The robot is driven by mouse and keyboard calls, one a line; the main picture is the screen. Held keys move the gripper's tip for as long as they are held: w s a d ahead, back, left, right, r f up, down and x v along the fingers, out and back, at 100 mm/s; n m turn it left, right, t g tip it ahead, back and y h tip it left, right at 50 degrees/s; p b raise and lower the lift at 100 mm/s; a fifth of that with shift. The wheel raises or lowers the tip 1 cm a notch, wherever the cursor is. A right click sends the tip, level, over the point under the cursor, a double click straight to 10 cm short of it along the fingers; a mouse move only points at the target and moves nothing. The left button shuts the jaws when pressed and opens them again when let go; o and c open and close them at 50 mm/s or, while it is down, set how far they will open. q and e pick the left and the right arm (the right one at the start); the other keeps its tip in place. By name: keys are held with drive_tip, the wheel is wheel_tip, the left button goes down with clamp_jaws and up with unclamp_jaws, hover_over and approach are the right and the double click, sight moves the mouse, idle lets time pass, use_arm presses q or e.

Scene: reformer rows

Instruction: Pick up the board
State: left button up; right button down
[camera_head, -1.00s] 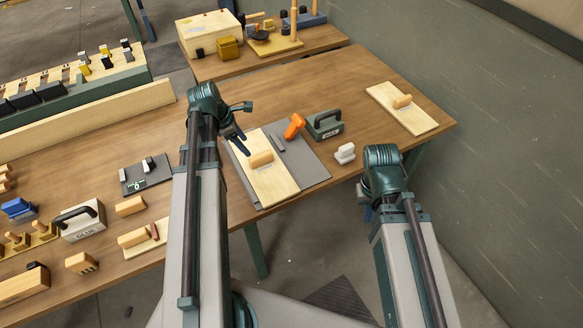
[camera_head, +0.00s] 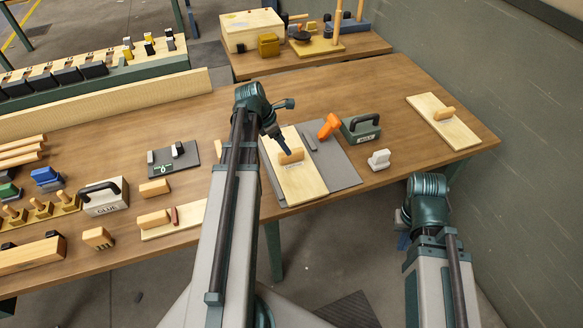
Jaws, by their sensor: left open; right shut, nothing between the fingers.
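A pale wooden board (camera_head: 301,182) with a wooden handle (camera_head: 291,156) lies on a dark grey mat (camera_head: 341,166) near the table's front edge. My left gripper (camera_head: 281,143) is open and points down just above and behind that handle; I cannot tell whether it touches it. A similar board (camera_head: 457,130) with a handle lies alone at the table's right end. Another pale board (camera_head: 185,220), with a wooden block and a red piece on it, lies left of my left arm, which partly hides it. My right gripper (camera_head: 404,240) is shut and empty, low beyond the table's front edge, mostly hidden by its arm.
An orange tool (camera_head: 328,126), a green handled box (camera_head: 361,128) and a white-grey piece (camera_head: 379,159) stand right of the middle board. A glue box (camera_head: 104,197) and several wooden blocks crowd the left. The table between the right-hand board and the white-grey piece is clear.

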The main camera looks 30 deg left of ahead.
sight(291, 158)
use_arm(q)
drive_tip(key=shift+b+x, duration=0.55)
drive_tip(key=shift+x, duration=0.65)
use_arm(e)
drive_tip(key=shift+f, duration=1.1)
drive_tip(key=shift+f, duration=0.1)
use_arm(q)
drive_tip(key=b+x, duration=0.5)
drive_tip(key=shift+w+a+f, duration=0.15)
drive_tip(key=shift+w, duration=0.1)
use_arm(e)
wheel_tip(291, 158, down, 4)
drive_tip(key=shift+f, duration=0.25)
use_arm(q)
clamp_jaws()
